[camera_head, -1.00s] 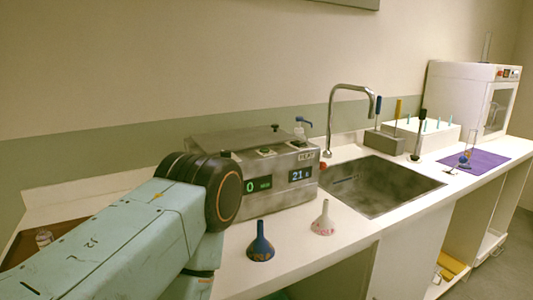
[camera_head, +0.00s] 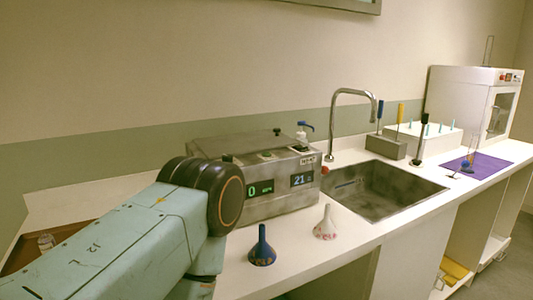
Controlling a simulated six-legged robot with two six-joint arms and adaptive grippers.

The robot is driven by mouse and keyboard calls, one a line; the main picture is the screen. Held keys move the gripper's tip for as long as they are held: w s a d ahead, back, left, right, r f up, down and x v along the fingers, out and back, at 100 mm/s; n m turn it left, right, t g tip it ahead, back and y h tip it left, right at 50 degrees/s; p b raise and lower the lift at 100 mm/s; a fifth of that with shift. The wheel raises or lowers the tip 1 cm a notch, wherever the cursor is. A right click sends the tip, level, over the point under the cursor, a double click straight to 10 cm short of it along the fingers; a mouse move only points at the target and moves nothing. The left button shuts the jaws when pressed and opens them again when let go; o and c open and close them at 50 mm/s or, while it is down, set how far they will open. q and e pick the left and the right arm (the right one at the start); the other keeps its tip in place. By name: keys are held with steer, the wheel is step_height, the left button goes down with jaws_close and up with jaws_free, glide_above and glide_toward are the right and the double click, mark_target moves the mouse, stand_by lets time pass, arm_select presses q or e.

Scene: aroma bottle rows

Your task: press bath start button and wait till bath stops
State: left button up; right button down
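The bath (camera_head: 286,205) is a grey metal box on the counter, left of the sink. Its front has a green display (camera_head: 260,189) reading 0 and a bluish display (camera_head: 302,179) reading 21. Small knobs or buttons sit on its top edge; I cannot tell which is the start button. Its lid (camera_head: 240,146) is closed. My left arm crosses the lower left and hides the bath's left front. Neither gripper shows in the view.
A blue funnel (camera_head: 262,246) and a white funnel (camera_head: 326,223) stand on the counter before the bath. A sink (camera_head: 380,188) with a tall faucet is to the right. Beyond are a tool holder (camera_head: 385,145), a purple mat (camera_head: 477,165) and a white oven (camera_head: 470,95).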

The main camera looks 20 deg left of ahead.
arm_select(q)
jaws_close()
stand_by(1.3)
